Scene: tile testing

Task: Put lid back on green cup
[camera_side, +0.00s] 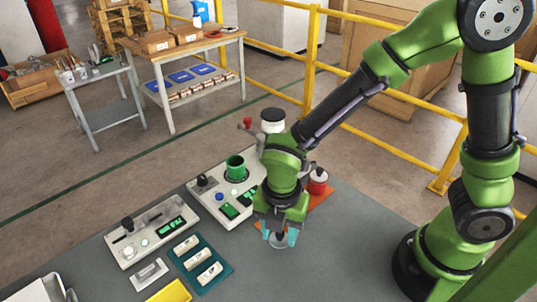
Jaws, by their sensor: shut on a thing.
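The green cup (235,171) stands upright and open-topped, set in the white control unit on the grey table. My gripper (278,236) points down near the middle of the table, to the right of and nearer the camera than the cup. Its teal-tipped fingers are shut on a small pale round lid (280,242), gripped around its middle. The lid is low, at or just above the table; I cannot tell whether it touches. The fingers hide part of it.
A second control unit (152,234), a teal tray (201,265) and a yellow item (170,292) lie to the left. The grey table's front right is clear.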

